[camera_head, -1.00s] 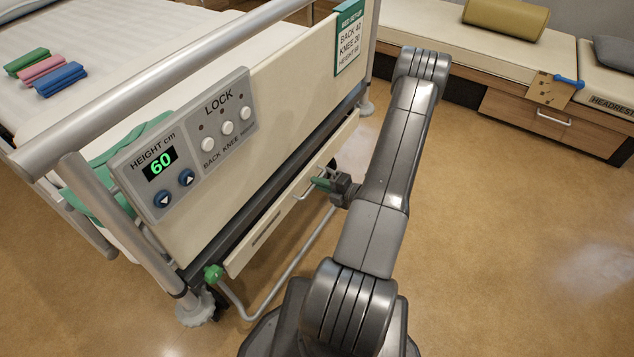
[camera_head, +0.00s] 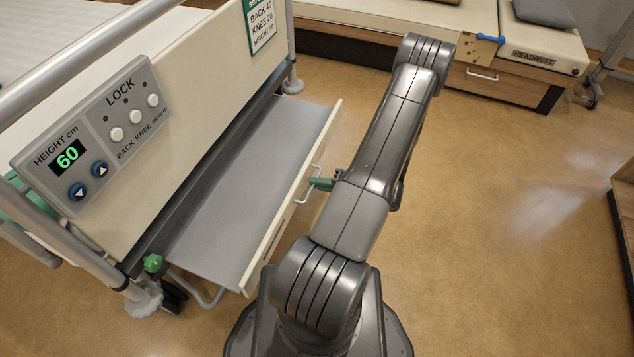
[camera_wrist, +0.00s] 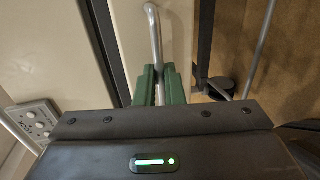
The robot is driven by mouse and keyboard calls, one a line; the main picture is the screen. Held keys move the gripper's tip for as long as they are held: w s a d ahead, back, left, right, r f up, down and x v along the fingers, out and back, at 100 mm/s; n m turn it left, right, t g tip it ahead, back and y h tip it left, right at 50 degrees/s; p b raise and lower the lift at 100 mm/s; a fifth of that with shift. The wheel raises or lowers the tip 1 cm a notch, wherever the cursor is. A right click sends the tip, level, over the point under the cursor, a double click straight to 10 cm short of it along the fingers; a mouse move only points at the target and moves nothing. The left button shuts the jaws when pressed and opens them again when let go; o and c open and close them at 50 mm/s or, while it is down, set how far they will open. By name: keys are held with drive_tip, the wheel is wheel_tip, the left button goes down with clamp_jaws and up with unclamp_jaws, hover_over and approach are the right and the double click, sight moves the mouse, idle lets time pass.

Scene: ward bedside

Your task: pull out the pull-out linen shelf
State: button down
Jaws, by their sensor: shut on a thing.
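The pull-out linen shelf (camera_head: 250,180) is a flat grey board with a cream front panel. It stands well out from under the foot end of the bed and looks empty. A metal bar handle (camera_head: 314,176) is on its front; it also shows in the wrist view (camera_wrist: 153,35). My gripper (camera_head: 318,184) has green fingers and is at the handle. In the wrist view the green fingers (camera_wrist: 159,85) are shut on the handle bar. The arm hides part of the gripper in the head view.
The bed's footboard carries a control panel (camera_head: 92,135) reading 60. A green-knobbed caster (camera_head: 152,264) is at the near bed corner. A couch with a wooden drawer (camera_head: 490,82) stands at the back right. Open floor (camera_head: 500,200) lies to the right.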

drive_tip(key=shift+d, duration=0.2)
drive_tip(key=c, duration=1.5)
unclamp_jaws()
drive_tip(key=shift+c, duration=0.2)
drive_tip(key=p+v, duration=0.1)
drive_tip(key=v, duration=1.2)
drive_tip(key=shift+d+p, duration=0.35)
drive_tip(key=shift+s, duration=0.1)
